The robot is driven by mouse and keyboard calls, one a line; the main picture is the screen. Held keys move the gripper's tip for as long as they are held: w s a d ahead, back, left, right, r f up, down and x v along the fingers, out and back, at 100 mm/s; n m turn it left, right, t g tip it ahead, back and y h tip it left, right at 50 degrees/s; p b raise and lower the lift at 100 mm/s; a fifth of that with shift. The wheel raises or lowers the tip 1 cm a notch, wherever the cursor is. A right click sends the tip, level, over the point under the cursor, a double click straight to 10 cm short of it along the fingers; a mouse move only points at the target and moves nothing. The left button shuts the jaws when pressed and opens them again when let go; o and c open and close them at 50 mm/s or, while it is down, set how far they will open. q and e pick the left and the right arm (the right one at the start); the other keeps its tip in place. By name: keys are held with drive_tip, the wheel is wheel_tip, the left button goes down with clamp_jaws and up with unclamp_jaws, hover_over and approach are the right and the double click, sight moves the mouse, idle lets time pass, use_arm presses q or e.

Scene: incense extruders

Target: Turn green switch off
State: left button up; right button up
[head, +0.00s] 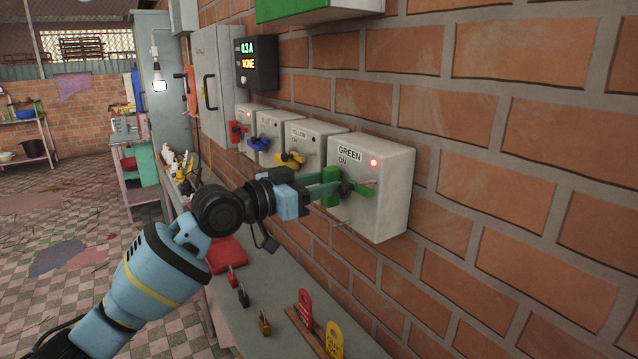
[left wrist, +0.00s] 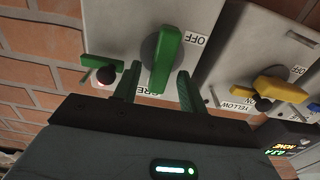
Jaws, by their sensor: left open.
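The green switch box (head: 390,190) is a grey-white box on the brick wall, labelled GREEN and ON, with a lit red light (head: 374,163). Its green handle (head: 332,184) is partly hidden by my gripper. In the left wrist view, seen upside down, the green handle (left wrist: 167,60) sits on a round dial beside an OFF label (left wrist: 198,41). My left gripper (head: 338,190) is open at the box front. In the wrist view its fingers (left wrist: 157,90) stand either side of the handle's near end; contact cannot be told. My right gripper is not in view.
The yellow switch box (head: 312,140) stands close beside, with blue and red switches farther along. A black display (head: 256,62) hangs above them. Padlocks (head: 264,322) and red and yellow tags (head: 306,308) are on the grey bench (head: 245,270) below.

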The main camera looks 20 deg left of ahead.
use_arm(q)
drive_tip(key=shift+c, duration=0.3)
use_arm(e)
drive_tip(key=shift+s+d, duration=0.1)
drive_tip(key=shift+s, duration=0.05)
use_arm(q)
clamp_jaws()
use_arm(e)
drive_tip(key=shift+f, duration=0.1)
use_arm(q)
drive_tip(key=shift+m, duration=0.3)
drive_tip(key=m, duration=1.1)
drive_tip(key=d+f+m, duration=0.1)
drive_tip(key=m, duration=0.5)
drive_tip(key=shift+s+b, duration=0.35)
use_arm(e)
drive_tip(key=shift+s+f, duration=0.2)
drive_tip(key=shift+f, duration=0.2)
use_arm(q)
drive_tip(key=shift+f+m, duration=0.1)
drive_tip(key=shift+m, duration=0.2)
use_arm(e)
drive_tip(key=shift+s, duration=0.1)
